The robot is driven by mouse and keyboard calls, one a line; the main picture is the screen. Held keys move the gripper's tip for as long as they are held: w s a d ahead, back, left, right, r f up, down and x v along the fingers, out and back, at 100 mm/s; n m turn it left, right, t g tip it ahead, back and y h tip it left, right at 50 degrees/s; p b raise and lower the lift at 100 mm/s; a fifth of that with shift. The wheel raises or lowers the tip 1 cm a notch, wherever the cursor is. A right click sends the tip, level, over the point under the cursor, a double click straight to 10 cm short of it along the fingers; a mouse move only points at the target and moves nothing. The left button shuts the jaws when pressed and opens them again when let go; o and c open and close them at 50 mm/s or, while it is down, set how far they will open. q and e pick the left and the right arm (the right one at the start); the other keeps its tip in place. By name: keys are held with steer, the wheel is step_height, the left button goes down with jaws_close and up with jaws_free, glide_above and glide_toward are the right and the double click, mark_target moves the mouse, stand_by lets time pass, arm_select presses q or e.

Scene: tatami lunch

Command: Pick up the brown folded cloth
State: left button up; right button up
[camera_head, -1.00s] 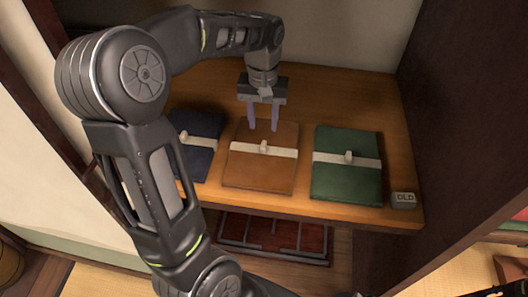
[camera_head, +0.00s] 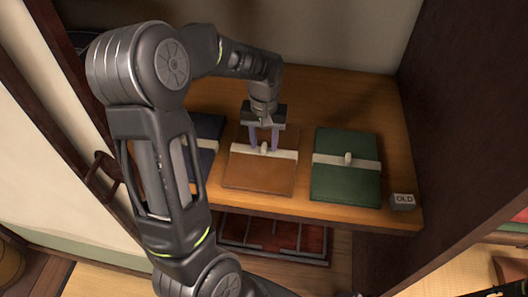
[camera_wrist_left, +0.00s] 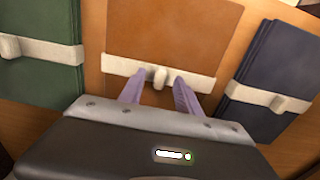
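The brown folded cloth (camera_head: 258,177) lies flat on the wooden shelf, with a pale band across it and a small pale knob (camera_head: 264,147) on the band. It also shows in the left wrist view (camera_wrist_left: 172,32). My left gripper (camera_head: 264,148) points down over the band, its two purple fingers open on either side of the knob. In the left wrist view the knob (camera_wrist_left: 160,76) stands between the fingertips (camera_wrist_left: 158,78), with gaps at both sides. Whether the fingertips touch the band I cannot tell. My right gripper is not clearly in view.
A green folded cloth (camera_head: 346,185) lies to the right and a dark blue one (camera_head: 207,133) to the left, partly behind my arm. A small block marked OLD (camera_head: 403,201) sits near the shelf's front right corner. A dark red tray (camera_head: 275,236) is below the shelf.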

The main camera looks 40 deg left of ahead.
arm_select(q)
steer(key=shift+f, duration=0.2)
steer(key=shift+c, duration=0.2)
jaws_close()
stand_by(0.4)
stand_by(1.0)
